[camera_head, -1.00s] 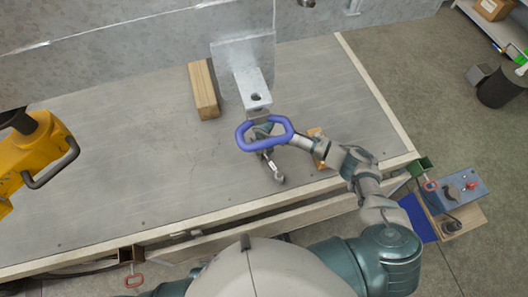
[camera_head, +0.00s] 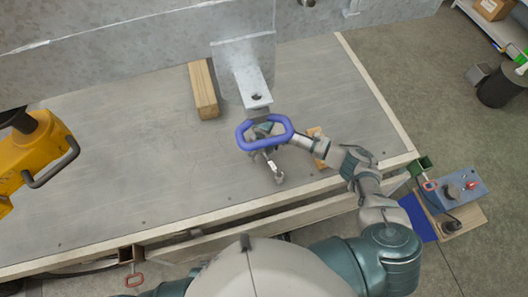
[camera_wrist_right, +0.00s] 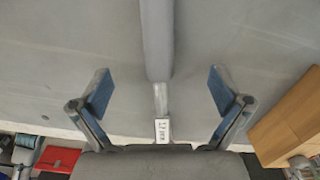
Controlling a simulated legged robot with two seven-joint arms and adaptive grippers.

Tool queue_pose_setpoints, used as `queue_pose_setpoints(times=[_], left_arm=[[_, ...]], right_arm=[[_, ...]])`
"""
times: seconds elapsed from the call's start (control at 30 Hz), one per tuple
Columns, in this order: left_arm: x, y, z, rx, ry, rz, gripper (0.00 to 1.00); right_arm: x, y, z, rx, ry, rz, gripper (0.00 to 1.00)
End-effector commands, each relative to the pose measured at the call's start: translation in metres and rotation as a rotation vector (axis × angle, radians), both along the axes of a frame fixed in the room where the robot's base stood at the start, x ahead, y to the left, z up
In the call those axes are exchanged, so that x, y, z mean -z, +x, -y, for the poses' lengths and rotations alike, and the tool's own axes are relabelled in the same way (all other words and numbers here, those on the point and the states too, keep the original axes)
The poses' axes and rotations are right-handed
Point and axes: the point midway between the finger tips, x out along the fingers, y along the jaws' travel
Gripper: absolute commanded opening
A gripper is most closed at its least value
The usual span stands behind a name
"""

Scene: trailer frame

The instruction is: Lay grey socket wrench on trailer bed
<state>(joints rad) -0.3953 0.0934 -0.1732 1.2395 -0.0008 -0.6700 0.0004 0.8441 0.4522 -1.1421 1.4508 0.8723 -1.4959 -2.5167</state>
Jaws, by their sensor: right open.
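The grey socket wrench (camera_wrist_right: 156,40) shows in the right wrist view as a thick grey handle with a thin bright shaft and a white size label. It runs between my right gripper's fingers (camera_wrist_right: 160,82), with a clear gap on both sides. In the head view my right gripper (camera_head: 270,166) is low over the front part of the grey trailer bed (camera_head: 130,150). My arm and the blue loop largely cover the wrench there. Whether it rests fully on the bed is hard to tell. My left gripper is out of view.
A wooden block (camera_head: 203,90) lies beside a metal bracket (camera_head: 245,75) behind the gripper. Another small wooden block (camera_head: 319,143) is just right of it. A yellow tool (camera_head: 36,155) hangs at the left. The bed between is clear. A control box (camera_head: 455,190) stands at the right.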

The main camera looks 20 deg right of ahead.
Motion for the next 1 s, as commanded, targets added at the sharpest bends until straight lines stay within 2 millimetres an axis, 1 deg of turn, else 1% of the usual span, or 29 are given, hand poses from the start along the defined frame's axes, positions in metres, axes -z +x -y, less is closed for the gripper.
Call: queue_pose_setpoints(times=[0.17, 0.27, 0.37, 0.6, 0.7, 0.83, 1.0], left_arm=[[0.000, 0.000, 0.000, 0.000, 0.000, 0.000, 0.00], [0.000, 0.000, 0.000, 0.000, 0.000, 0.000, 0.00], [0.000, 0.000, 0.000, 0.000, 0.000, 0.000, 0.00], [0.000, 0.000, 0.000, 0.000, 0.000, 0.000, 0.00], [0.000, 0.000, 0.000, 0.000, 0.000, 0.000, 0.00], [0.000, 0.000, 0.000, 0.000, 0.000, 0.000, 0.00], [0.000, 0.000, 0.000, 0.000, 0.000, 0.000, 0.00]], right_arm=[[-0.001, 0.000, 0.000, 0.000, 0.000, -0.001, 1.00], [-0.009, 0.000, 0.000, 0.000, 0.000, 0.002, 1.00], [-0.026, 0.000, 0.000, -0.001, 0.000, 0.002, 1.00], [-0.080, -0.001, 0.000, 0.000, 0.001, 0.003, 1.00], [-0.098, -0.002, 0.000, -0.001, 0.000, 0.002, 1.00], [-0.113, -0.003, 0.000, 0.000, 0.000, 0.001, 1.00], [-0.119, -0.004, 0.000, 0.000, 0.000, -0.002, 1.00]])
